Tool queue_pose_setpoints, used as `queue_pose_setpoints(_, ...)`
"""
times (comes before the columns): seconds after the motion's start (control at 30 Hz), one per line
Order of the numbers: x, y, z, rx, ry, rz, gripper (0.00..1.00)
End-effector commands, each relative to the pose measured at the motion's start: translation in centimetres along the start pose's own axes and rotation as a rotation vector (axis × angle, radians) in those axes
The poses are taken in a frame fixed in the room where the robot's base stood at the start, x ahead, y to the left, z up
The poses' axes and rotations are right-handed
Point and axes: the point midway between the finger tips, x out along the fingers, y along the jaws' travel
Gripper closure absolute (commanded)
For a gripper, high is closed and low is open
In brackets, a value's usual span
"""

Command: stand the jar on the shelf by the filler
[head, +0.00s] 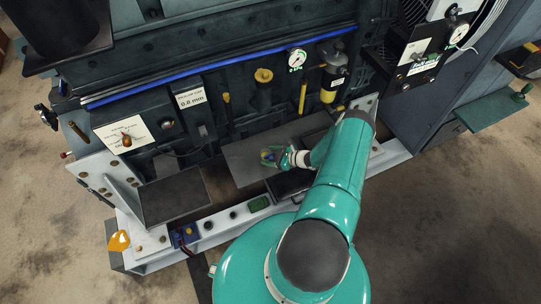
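My gripper (270,156) is over a flat grey shelf plate (238,165) in the middle of the machine, below the filler with its yellow cap (263,75). A small, partly hidden blue and yellow thing, possibly the jar (267,154), shows between the teal fingertips. It is too small to tell whether the fingers press on it or whether it touches the plate.
A dark tray (183,197) lies to the left of the plate. A yellow-handled dipstick (227,104), a pressure gauge (297,58) and a filter bowl (331,86) stand behind. An orange item (119,240) sits at the front left corner. A white rail (228,215) runs along the front.

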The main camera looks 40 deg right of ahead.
Motion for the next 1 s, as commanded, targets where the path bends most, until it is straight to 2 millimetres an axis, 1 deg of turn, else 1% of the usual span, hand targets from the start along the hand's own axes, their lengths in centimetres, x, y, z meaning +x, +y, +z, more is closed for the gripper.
queue_pose_setpoints(0.27, -0.1, 0.0, 0.3, 0.0, 0.0, 0.0, 0.33)
queue_pose_setpoints(0.33, -0.8, -0.1, 0.2, 0.0, 0.001, -0.002, 0.33)
queue_pose_setpoints(0.47, -3.0, -0.1, 0.2, 0.001, 0.002, -0.004, 0.33)
queue_pose_setpoints(0.7, -8.2, -0.1, 0.3, -0.001, 0.001, -0.002, 0.33)
queue_pose_setpoints(0.8, -10.1, -0.1, 0.2, 0.0, 0.002, -0.003, 0.33)
queue_pose_setpoints(0.9, -11.3, 0.0, 0.3, 0.0, 0.0, -0.001, 0.33)
queue_pose_setpoints(1.0, -12.0, 0.0, 0.2, 0.001, 0.0, -0.001, 0.33)
